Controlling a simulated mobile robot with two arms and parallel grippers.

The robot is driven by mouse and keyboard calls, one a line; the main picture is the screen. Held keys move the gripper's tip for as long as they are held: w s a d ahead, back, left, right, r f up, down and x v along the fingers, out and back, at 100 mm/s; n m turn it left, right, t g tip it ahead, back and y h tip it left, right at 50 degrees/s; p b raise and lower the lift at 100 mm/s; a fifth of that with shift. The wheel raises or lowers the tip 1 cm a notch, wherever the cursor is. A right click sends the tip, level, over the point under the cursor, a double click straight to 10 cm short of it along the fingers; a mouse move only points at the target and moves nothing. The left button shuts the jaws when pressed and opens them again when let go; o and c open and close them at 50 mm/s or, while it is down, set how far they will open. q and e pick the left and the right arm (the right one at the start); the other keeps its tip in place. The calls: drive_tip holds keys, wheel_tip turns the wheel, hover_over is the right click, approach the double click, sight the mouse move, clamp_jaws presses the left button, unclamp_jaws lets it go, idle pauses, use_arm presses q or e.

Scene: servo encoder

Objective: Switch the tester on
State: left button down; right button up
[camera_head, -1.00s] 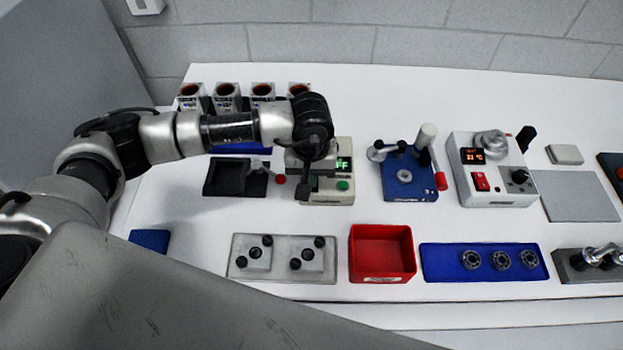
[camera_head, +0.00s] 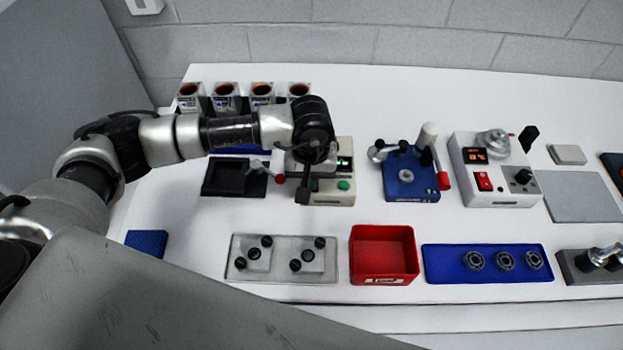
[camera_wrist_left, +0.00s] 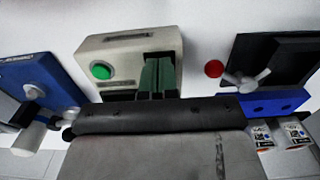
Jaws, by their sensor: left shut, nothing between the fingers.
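The tester is a beige box (camera_head: 328,197) left of the middle of the table. It has a green button (camera_head: 344,185) on its front right and a small lit green display (camera_head: 344,163) behind it. My left gripper (camera_head: 303,194) is shut and empty, pointing down over the tester's left part. It hides some of the box. In the left wrist view the closed fingers (camera_wrist_left: 157,78) stand over the tester (camera_wrist_left: 118,45), beside its green button (camera_wrist_left: 102,69). I cannot tell whether the fingertips touch the box.
A black fixture (camera_head: 222,178) with a red-knobbed lever stands left of the tester. A blue lever press (camera_head: 411,184) and a white heater unit (camera_head: 500,190) stand to its right. A red bin (camera_head: 383,278), a grey tray (camera_head: 280,276) and a blue tray (camera_head: 435,262) lie in front.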

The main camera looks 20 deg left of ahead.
use_arm(q)
drive_tip(key=shift+w+r+p, duration=0.1)
drive_tip(key=shift+r+p, duration=0.25)
drive_tip(key=shift+r, duration=0.35)
drive_tip(key=shift+r+p, duration=0.85)
drive_tip(key=shift+r, duration=1.9)
drive_tip(key=shift+f, duration=0.1)
